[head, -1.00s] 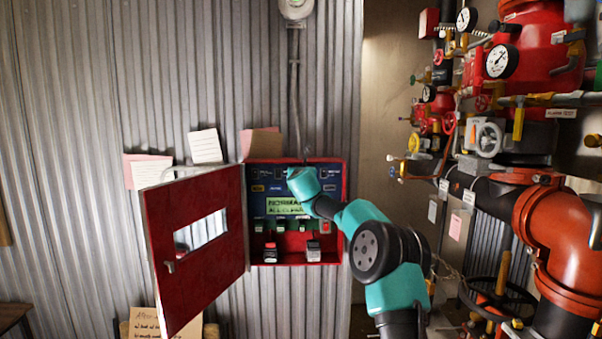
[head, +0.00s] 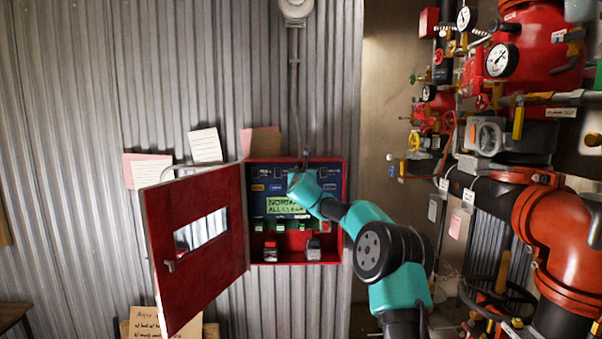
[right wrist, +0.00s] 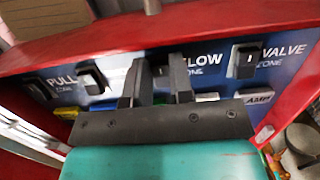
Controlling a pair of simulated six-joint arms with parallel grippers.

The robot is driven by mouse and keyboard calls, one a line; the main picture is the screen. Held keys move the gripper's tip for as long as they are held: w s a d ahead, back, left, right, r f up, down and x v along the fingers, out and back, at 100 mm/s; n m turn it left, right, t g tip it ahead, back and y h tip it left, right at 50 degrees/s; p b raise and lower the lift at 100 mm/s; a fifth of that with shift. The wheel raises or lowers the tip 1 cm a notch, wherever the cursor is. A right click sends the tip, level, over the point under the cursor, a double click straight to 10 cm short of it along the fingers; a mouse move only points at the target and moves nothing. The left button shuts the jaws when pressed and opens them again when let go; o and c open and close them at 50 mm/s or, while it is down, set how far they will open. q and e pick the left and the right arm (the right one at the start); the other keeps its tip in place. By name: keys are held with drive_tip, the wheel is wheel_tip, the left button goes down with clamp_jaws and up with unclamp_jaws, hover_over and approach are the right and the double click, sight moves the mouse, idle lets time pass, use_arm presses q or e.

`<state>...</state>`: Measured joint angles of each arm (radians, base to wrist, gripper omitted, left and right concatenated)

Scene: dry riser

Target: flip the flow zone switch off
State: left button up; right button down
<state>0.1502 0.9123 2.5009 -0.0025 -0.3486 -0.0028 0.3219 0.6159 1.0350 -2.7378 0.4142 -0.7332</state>
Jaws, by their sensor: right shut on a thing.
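The red alarm panel (head: 340,255) hangs open on the corrugated wall, with a row of rocker switches along its top. In the right wrist view the FLOW ZONE label (right wrist: 203,62) is just right of my right gripper (right wrist: 158,70). The gripper's two dark fingers are shut on the flow zone switch, left of that label; the fingers largely hide the switch, so its position cannot be told. In the head view my teal right hand (head: 308,190) covers this spot. My left gripper is not in view.
The pull zone switch (right wrist: 38,90), another switch (right wrist: 92,78) and the valve zone switch (right wrist: 245,60) flank the fingers. The red panel door (head: 195,275) stands open to the left. Red pipes and valves (head: 565,235) fill the right side.

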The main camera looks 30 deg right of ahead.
drive_tip(key=shift+r, duration=0.1)
drive_tip(key=c, duration=1)
unclamp_jaws()
drive_tip(key=shift+s, duration=0.1)
drive_tip(key=v, duration=1.7)
drive_tip(key=shift+s+a, duration=0.1)
